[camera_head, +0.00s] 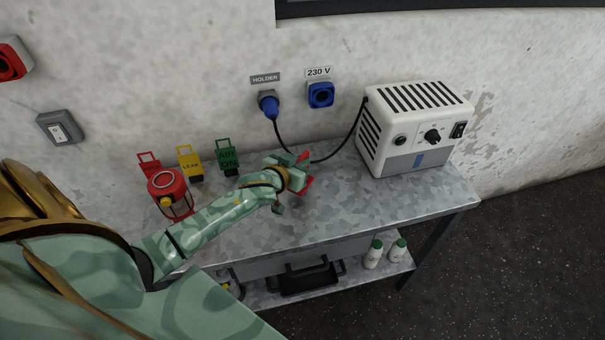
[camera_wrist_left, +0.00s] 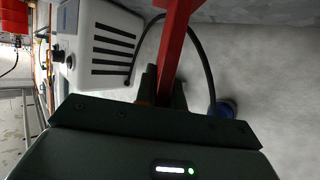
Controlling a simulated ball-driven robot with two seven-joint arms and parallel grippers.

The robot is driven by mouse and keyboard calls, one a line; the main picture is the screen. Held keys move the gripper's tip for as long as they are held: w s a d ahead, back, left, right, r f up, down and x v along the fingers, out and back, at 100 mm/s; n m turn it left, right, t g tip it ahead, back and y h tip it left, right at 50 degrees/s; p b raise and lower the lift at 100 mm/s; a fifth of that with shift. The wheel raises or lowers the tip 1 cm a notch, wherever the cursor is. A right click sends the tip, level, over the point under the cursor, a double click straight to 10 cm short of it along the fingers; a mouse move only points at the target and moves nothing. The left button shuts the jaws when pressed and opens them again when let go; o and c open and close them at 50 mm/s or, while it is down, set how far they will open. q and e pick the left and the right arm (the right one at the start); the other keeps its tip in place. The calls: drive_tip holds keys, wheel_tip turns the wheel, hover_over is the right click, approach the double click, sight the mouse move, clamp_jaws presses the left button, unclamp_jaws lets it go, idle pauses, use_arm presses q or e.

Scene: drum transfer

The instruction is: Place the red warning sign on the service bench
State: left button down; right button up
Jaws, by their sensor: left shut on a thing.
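My left gripper (camera_head: 296,176) is shut on the red warning sign (camera_head: 307,186), over the back middle of the grey service bench (camera_head: 345,210). Only small red parts of the sign show around the fingers in the head view. In the left wrist view the sign (camera_wrist_left: 172,45) is a narrow red bar rising from between the fingers (camera_wrist_left: 163,95). I cannot tell whether it touches the bench top. My right gripper is not in view.
A white power unit (camera_head: 415,130) stands at the bench's right, its cable running to a blue plug (camera_head: 269,104). The bench front is clear. White bottles (camera_head: 373,255) stand below.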

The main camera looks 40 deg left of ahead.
sight(308, 167)
use_arm(q)
drive_tip(key=f, duration=0.1)
drive_tip(key=f+b, duration=0.1)
drive_tip(key=f, duration=0.2)
drive_tip(key=shift+w+d+b, duration=0.15)
drive_tip(key=shift+w+b, duration=0.1)
drive_tip(key=shift+b, duration=0.15)
drive_tip(key=shift+r, duration=0.15)
drive_tip(key=c, duration=1.5)
unclamp_jaws()
drive_tip(key=shift+s, duration=0.15)
drive_tip(key=a+p+v, duration=0.1)
drive_tip(key=p+v, duration=0.2)
drive_tip(key=v, duration=0.8)
drive_tip(key=shift+s+d+r+p, duration=0.15)
drive_tip(key=shift+s+d+p, duration=0.15)
drive_tip(key=shift+s+d, duration=0.15)
